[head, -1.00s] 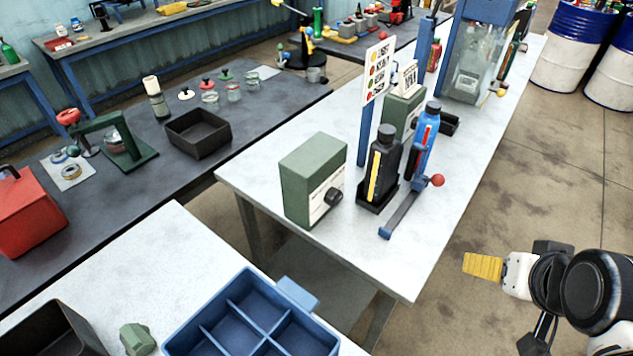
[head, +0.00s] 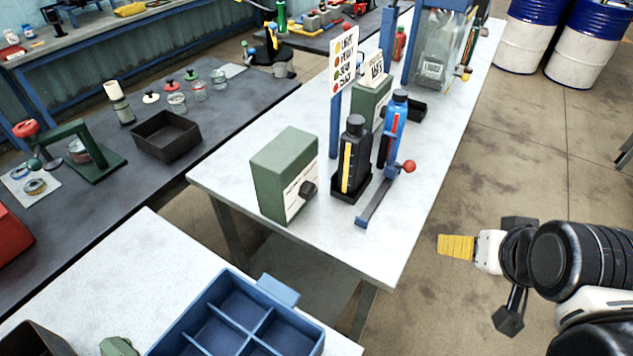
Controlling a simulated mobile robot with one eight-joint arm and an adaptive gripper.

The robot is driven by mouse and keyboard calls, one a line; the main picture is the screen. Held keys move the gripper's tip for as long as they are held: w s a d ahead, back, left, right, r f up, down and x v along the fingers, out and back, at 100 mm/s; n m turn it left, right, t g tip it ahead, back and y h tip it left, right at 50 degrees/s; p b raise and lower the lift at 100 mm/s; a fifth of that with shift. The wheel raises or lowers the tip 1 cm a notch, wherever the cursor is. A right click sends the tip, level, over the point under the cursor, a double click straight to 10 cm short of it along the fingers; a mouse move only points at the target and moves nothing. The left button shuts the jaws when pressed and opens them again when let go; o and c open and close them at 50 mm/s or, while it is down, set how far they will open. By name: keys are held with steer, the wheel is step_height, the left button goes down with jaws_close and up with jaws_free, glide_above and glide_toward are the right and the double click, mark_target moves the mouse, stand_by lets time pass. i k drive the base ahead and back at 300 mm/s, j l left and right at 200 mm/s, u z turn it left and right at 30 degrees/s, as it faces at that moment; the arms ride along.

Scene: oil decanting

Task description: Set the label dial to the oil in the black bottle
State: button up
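The black bottle (head: 358,165) stands upright in a small dark base on the light table, with a yellow strip down its side. A green box (head: 278,180) stands left of it; its dark round dial (head: 308,189) is on the face with a white label. The dial's setting is too small to read. A sign (head: 343,62) with coloured dots and words stands on a blue post behind; its words are hard to read. My gripper (head: 456,246) shows yellow finger pads at the right, over the floor, away from the table. Whether it is open cannot be told.
A blue bottle (head: 393,128) and a blue lever with a red knob (head: 408,166) stand right of the black bottle. A second green box (head: 371,98) is behind. A blue divided tray (head: 218,326) sits on the front table. Floor is clear between the table and my arm.

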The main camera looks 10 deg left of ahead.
mark_target(307, 189)
steer(key=i+u, duration=0.1)
steer(key=u, duration=0.3)
steer(key=i+l+u, duration=0.1)
steer(key=u, duration=0.3)
